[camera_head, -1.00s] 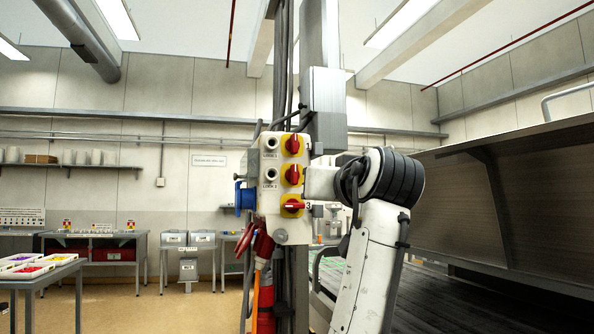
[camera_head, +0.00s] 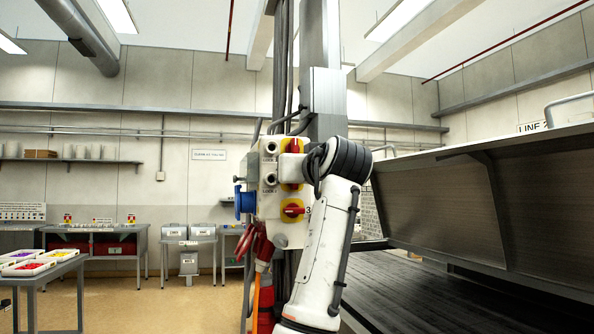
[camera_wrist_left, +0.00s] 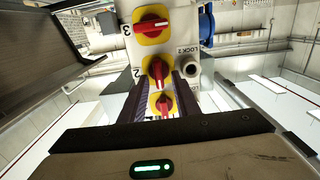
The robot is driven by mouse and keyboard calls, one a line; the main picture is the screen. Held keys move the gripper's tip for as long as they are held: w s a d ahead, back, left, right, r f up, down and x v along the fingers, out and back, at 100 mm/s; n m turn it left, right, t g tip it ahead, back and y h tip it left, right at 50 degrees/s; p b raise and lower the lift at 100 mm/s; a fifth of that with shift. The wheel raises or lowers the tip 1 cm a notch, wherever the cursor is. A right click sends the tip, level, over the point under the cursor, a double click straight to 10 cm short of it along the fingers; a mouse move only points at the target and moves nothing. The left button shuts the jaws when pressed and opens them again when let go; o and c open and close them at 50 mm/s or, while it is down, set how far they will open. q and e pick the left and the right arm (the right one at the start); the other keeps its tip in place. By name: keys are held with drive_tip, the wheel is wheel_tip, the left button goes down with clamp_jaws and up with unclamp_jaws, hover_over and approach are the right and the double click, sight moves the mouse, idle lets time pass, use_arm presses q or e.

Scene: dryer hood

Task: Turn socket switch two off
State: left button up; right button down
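The white socket box (camera_head: 285,232) hangs on the post in the head view. Rotary switch one (camera_head: 294,146) has an upright red handle on yellow. Switch two (camera_head: 291,187) is mostly hidden by my left arm. Switch three (camera_head: 292,210) has its red handle nearly level. In the left wrist view, the numerals appear upside down, with switch three (camera_wrist_left: 151,25) at top, switch two (camera_wrist_left: 158,70) below it and switch one (camera_wrist_left: 165,103) lowest. My left gripper (camera_wrist_left: 160,80) points at the box, its dark fingers apart on either side of switch two; contact is unclear. My right gripper is out of view.
A blue socket (camera_head: 245,202) sits on the box's left side. Round lock sockets (camera_head: 269,180) lie beside the switches. Cables and a red plug (camera_head: 264,248) hang below. A large metal hood (camera_head: 450,205) stands at right. Open floor lies at left.

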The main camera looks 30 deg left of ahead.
use_arm(q)
drive_tip(key=shift+c, duration=0.4)
clamp_jaws()
drive_tip(key=shift+n, duration=0.4)
drive_tip(key=n, duration=1.1)
drive_tip(key=f+n, duration=0.1)
drive_tip(key=n, duration=0.5)
drive_tip(key=shift+s+a+f, duration=0.1)
drive_tip(key=shift+s+a, duration=0.3)
drive_tip(key=shift+n, duration=0.3)
drive_tip(key=shift+o, duration=0.4)
unclamp_jaws()
